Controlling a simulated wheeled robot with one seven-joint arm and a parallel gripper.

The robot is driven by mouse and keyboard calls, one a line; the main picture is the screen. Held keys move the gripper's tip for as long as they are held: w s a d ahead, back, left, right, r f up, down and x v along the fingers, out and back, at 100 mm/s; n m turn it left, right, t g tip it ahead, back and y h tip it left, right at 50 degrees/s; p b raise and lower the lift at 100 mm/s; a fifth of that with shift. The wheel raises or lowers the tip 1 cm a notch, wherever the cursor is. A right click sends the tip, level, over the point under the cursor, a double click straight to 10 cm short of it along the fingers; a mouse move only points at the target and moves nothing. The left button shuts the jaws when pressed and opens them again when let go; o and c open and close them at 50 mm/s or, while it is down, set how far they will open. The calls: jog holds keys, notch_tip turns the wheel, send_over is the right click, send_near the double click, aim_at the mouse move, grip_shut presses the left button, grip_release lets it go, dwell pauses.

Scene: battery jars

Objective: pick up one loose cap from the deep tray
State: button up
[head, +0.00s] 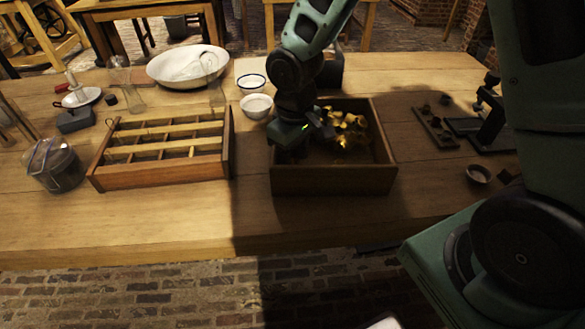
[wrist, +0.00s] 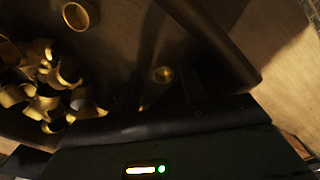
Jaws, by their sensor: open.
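The deep tray (head: 333,181) is a dark wooden box on the bench, right of centre in the head view. Several loose brass-coloured caps (head: 350,128) lie heaped in its back right part. The heap also shows at the left of the wrist view (wrist: 45,88). One single cap (wrist: 163,74) lies apart on the tray floor, just ahead of my gripper in the wrist view. My gripper (head: 290,150) is open, pointing down inside the left part of the tray, with nothing seen held. Its fingers are dark and hard to make out, so their height over the floor is unclear.
The tray wall (wrist: 215,45) rises close beside my gripper. A divided wooden crate (head: 165,172) stands to the left. Two small bowls (head: 256,106) stand behind the tray's left corner. Dark fittings (head: 437,128) lie to the right. The bench front is clear.

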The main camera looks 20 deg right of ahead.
jog(key=shift+f, duration=0.5)
jog(key=c, duration=0.9)
